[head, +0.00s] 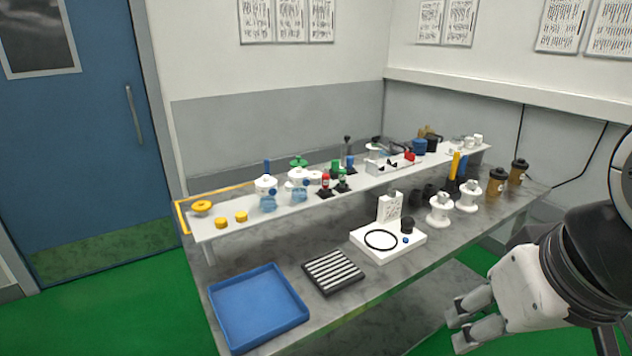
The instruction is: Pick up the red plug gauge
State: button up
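A small red upright piece (326,181) on a dark base stands on the white raised shelf, beside a similar green piece (342,180). It looks like the red plug gauge, but it is too small to be sure. Another small red part (409,157) shows farther right on the shelf, at a white holder. My gripper (456,325) is at the lower right, in front of the bench and well away from the red pieces. Its two grey fingers are apart, and nothing shows between them.
A blue tray (228,316) and a black slotted block (357,285) lie at the bench's front left. A white fixture with a black ring (386,254) and white spools (439,218) stand right of them. White-and-blue fittings (265,187) crowd the shelf (235,231) near the red piece.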

aim_at(325, 176)
jog(key=i+l+u, duration=0.1)
jog(key=i+l, duration=0.15)
jog(key=i, duration=0.2)
jog(key=i+l, duration=0.25)
jog(key=i, duration=0.15)
jog(key=i+l+u, duration=0.15)
jog(key=i, duration=0.3)
jog(key=l, duration=0.1)
